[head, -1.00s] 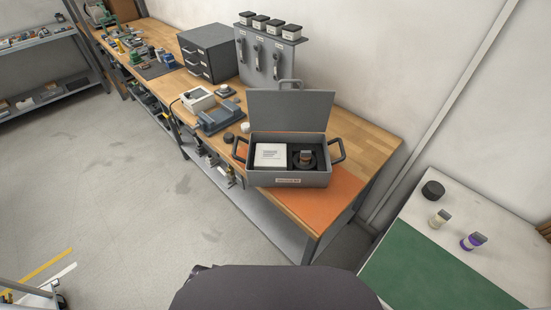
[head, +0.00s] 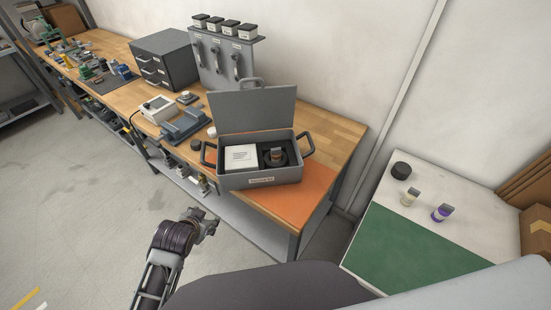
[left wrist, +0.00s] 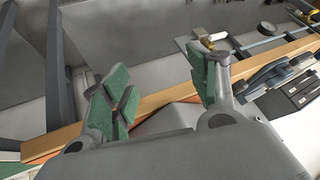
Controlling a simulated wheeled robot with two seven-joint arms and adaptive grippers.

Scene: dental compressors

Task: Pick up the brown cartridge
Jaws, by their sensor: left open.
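The small brown cartridge (head: 277,153) stands in a round black holder inside the open grey case (head: 262,181), right of a white block. Its lower part is hidden in the holder. My left gripper (head: 208,222) is open and empty, in front of the workbench and below the case in the picture, clear of both. In the left wrist view the left gripper (left wrist: 160,92) shows two spread fingers with green pads and nothing between them. The cartridge cannot be made out in that view. My right gripper is out of view.
The case has a raised lid (head: 252,108) behind and side handles. It stands on an orange mat (head: 300,203) on the wooden bench. A grey vise-like tool (head: 185,126) is to its left. A right-hand table (head: 455,187) holds a black puck, a cream cartridge and a purple one.

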